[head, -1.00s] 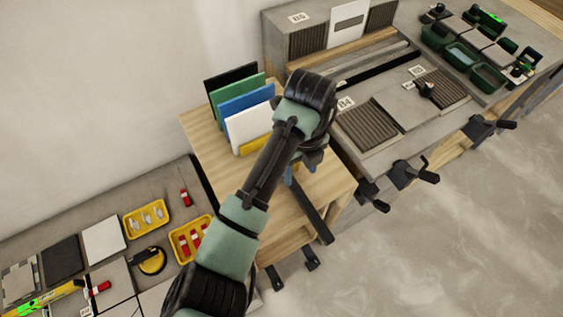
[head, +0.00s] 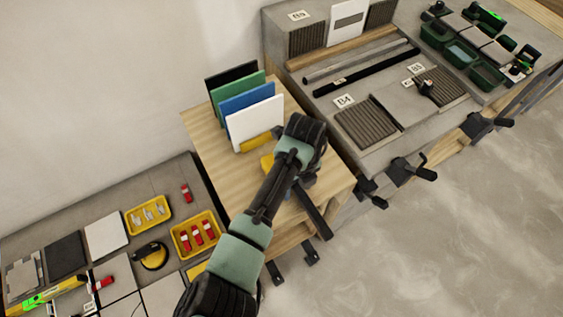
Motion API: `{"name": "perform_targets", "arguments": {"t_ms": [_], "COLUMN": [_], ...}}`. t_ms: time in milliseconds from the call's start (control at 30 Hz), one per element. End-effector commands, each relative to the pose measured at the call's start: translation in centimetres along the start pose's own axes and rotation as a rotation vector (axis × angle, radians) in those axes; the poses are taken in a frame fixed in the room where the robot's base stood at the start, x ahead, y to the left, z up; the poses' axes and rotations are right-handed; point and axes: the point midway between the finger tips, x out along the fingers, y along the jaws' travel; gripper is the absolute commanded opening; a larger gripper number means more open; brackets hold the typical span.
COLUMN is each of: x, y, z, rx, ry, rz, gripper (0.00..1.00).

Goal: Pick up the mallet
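My arm reaches over the small wooden table, with its dark wrist near the white panel. My gripper (head: 303,182) is mostly hidden below the wrist, and I cannot see its fingers. A dark bar like a handle (head: 316,216) lies under it and runs past the table's front edge. A yellow piece (head: 267,162) shows just left of the wrist. These may be the mallet's handle and head, but my arm covers the part between them, so I cannot tell for sure. I cannot see whether the gripper touches them.
Black, green, blue and white panels (head: 255,118) stand upright on the wooden table (head: 225,170). A low bench at left holds yellow trays (head: 177,238) and a round yellow tool with a black handle (head: 152,256). A grey workbench (head: 385,90) with front clamps stands right.

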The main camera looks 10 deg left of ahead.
Motion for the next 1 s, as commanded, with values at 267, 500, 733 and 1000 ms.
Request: {"name": "perform_targets", "arguments": {"t_ms": [267, 500, 733, 1000], "x": [0.0, -0.1, -0.2, -2.7], "y": [0.0, 0.0, 0.0, -0.1], "z": [0.0, 0.0, 0.1, 0.2], "rx": [-0.001, -0.001, -0.001, -0.001], "ry": [0.000, 0.000, -0.003, -0.006], "rz": [0.000, 0.000, -0.002, -0.005], "gripper": [0.10, 0.00, 0.00, 0.00]}}
